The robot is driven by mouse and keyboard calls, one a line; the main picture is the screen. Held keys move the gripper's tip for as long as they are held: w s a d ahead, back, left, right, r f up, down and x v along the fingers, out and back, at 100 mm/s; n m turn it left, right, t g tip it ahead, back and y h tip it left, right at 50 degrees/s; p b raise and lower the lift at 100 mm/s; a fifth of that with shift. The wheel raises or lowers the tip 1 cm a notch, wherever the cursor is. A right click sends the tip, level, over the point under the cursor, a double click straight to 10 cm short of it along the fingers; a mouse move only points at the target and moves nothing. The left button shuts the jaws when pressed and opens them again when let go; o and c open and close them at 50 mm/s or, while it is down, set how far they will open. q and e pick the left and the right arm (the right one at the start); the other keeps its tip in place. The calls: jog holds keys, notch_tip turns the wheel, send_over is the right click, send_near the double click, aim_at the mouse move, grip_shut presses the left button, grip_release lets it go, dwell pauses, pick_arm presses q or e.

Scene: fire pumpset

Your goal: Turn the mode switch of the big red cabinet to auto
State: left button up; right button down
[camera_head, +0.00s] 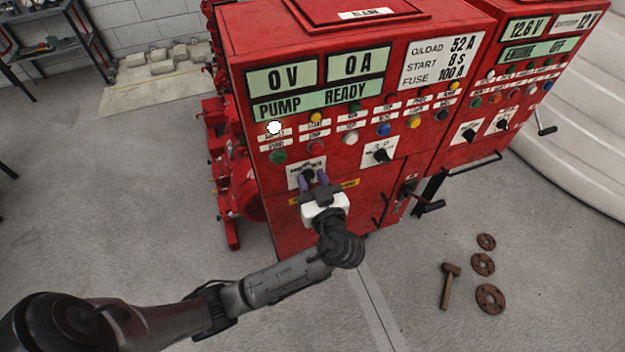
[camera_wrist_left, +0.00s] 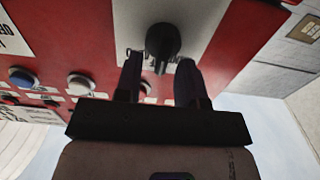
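The big red cabinet (camera_head: 270,215) stands in the middle of the head view, with displays reading 0 V, 0 A and PUMP READY. Its black mode switch (camera_head: 308,173) sits on a white plate at the lower left of the panel, partly covered by my gripper. My left gripper (camera_head: 314,181) is in front of this switch with its fingers apart. In the left wrist view, the black knob (camera_wrist_left: 162,42) lies just ahead of and between the fingertips. I cannot tell whether they touch it. The switch's setting is not legible. My right gripper is not in view.
A second black rotary switch (camera_head: 382,155) sits to the right on the same panel, below rows of coloured buttons. A handle (camera_head: 425,204) sticks out at the lower right. Another red cabinet (camera_head: 470,165) adjoins on the right. A hammer (camera_head: 449,284) and rusty flanges (camera_head: 484,265) lie on the floor.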

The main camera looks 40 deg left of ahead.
pick_arm(q)
jog(key=c, duration=0.6)
grip_shut()
